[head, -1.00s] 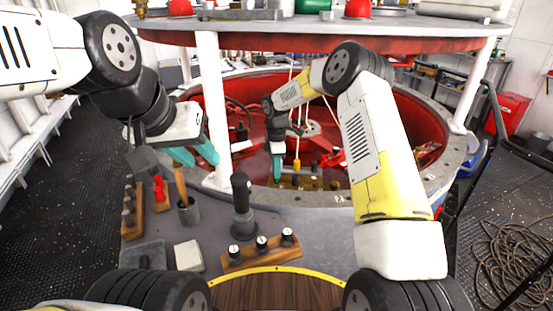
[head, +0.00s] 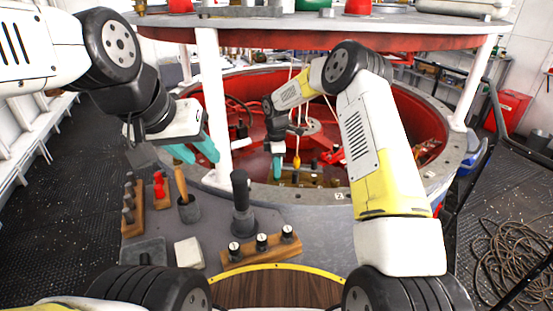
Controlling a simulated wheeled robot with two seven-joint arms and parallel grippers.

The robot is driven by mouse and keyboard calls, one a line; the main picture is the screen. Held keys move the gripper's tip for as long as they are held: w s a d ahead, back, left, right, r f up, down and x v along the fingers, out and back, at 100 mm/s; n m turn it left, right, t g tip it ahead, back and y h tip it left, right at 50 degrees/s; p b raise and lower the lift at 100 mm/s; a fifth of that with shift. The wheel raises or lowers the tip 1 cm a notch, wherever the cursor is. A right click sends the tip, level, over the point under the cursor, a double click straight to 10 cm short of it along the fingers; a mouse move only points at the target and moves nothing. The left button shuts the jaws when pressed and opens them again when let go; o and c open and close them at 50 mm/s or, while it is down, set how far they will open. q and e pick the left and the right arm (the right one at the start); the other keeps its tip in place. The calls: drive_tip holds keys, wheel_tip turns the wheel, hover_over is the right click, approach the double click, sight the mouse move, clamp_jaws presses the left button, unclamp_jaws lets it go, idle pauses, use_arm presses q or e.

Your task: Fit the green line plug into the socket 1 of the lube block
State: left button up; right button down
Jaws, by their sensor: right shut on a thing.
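The lube block (head: 318,182) is a low brass-coloured block on the near side inside the red well, with dark fittings on top. My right gripper (head: 277,174) points down at its left end, teal fingers shut. The green line plug is between or behind those fingers and cannot be told apart from them. Whether it touches the block, and socket 1 itself, I cannot make out. A yellow plug (head: 297,162) hangs from a pale line just right of the gripper. My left gripper (head: 200,155) is open and empty, left of the white post.
A white post (head: 217,110) stands between my grippers. On the near deck are a dark upright handle (head: 241,205), a wooden block with numbered knobs (head: 258,250), a cup with a wooden-handled tool (head: 188,208) and a pale block (head: 188,254). The round upper shelf (head: 320,40) overhangs the well.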

drive_tip(key=shift+f, duration=0.15)
drive_tip(key=c, duration=1.2)
unclamp_jaws()
drive_tip(key=shift+o, duration=0.2)
wheel_tip(320, 180, up, 8)
drive_tip(key=shift+f, duration=0.15)
